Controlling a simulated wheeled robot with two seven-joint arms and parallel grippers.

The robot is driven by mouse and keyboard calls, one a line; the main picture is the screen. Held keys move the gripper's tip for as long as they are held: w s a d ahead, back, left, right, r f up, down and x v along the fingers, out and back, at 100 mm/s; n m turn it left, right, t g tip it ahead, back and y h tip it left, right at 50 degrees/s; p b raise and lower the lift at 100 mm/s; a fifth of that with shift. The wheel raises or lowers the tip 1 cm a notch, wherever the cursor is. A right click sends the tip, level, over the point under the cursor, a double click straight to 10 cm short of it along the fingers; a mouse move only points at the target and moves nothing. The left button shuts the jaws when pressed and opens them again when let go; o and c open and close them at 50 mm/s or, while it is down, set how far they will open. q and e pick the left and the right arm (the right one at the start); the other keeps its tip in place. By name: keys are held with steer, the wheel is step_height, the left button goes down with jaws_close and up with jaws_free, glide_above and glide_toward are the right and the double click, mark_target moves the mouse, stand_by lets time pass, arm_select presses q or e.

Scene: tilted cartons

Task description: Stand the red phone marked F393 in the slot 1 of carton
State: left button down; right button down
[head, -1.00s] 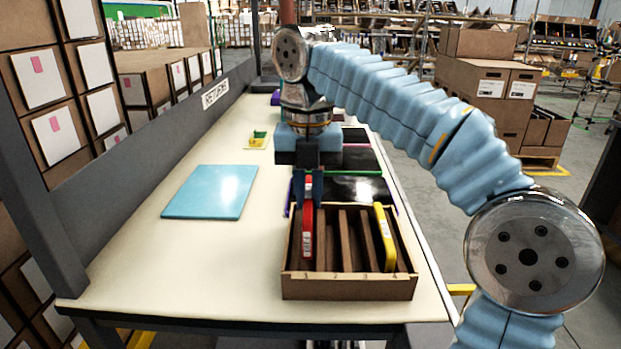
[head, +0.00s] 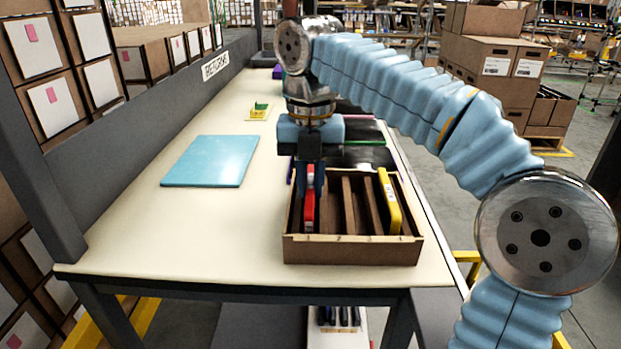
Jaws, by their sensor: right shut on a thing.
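The red phone (head: 309,212) stands roughly upright at the leftmost slot of the brown carton (head: 352,251), with its lower part behind the front wall. Its marking is too small to read. My right gripper (head: 310,182) points down from above and is shut on the phone's upper end. I cannot tell whether the phone touches the slot's floor. A yellow phone (head: 389,202) leans in the rightmost slot. The slots between them look empty. My left gripper is not in view.
The carton stands near the front edge of the cream table (head: 180,232). A blue mat (head: 210,161) lies to the left. Dark trays (head: 366,157) lie behind the carton. A small yellow and green item (head: 259,111) lies farther back. The table's left front is clear.

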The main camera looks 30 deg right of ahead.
steer(key=shift+f, duration=0.3)
stand_by(0.6)
stand_by(0.4)
steer(key=c, duration=1)
jaws_free()
steer(key=shift+c, duration=0.2)
steer(key=shift+r, duration=0.15)
step_height(320, 180, up, 6)
steer(key=shift+r+p, duration=0.2)
steer(key=shift+p, duration=0.9)
steer(key=shift+r, duration=0.45)
